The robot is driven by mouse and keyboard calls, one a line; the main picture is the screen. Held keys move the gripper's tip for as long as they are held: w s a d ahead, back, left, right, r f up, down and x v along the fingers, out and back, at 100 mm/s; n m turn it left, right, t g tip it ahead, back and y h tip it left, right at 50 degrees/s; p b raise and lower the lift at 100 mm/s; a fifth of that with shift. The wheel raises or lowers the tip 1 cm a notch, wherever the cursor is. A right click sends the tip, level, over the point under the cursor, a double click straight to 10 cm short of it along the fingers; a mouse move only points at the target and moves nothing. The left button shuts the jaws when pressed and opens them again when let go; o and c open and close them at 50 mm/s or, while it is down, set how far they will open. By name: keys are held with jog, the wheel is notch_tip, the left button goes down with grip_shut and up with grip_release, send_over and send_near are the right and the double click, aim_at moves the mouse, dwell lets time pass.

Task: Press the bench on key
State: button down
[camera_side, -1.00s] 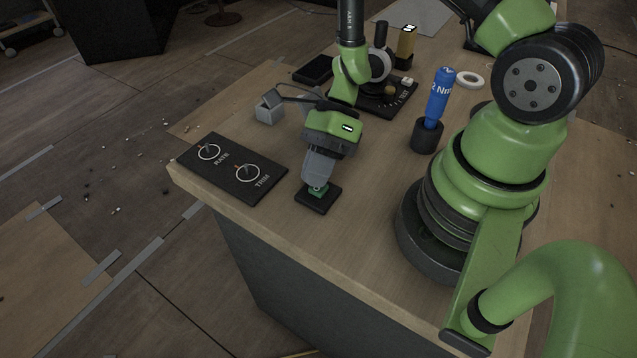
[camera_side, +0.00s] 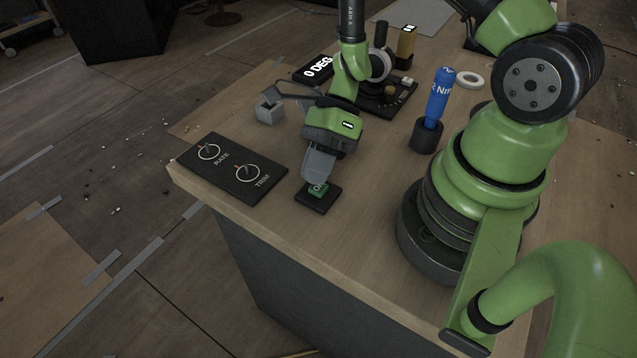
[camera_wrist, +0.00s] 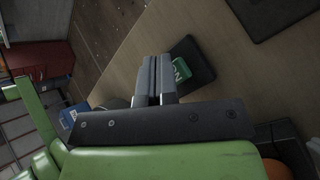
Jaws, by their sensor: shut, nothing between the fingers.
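The bench on key is a green key (camera_side: 318,189) marked ON, set in a black square base (camera_side: 318,200) near the bench's front edge. It also shows in the wrist view (camera_wrist: 181,70), partly hidden by the fingers. My gripper (camera_side: 314,180) is shut and empty, with its fingertips just above and beside the key in the side view. I cannot tell whether they touch it. In the wrist view my closed fingers (camera_wrist: 155,75) stand to the left of the key's visible part. A display (camera_side: 317,68) at the back reads "0 DEG" in lit white characters.
A black panel with RATE and TRIM dials (camera_side: 232,168) lies left of the key. A blue tool (camera_side: 440,97) stands in a black holder (camera_side: 427,136) to the right. A small grey box (camera_side: 270,112) sits behind. Bare wood lies around the key's base.

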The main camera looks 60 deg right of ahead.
jog(key=shift+r, duration=0.35)
jog(key=shift+r, duration=2.5)
jog(key=s+d+r+n+t+h, duration=0.1)
jog(key=s+r+n+t+h, duration=0.2)
jog(key=r+n, duration=0.8)
jog(key=s+d+r+n+t+h, duration=0.1)
jog(key=s+r+n+t+h, duration=0.3)
jog(key=r+n, duration=0.6)
jog(key=shift+s+r+n+t, duration=0.4)
jog(key=shift+t, duration=0.2)
jog(key=c, duration=1.8)
grip_release()
jog(key=shift+c, duration=0.2)
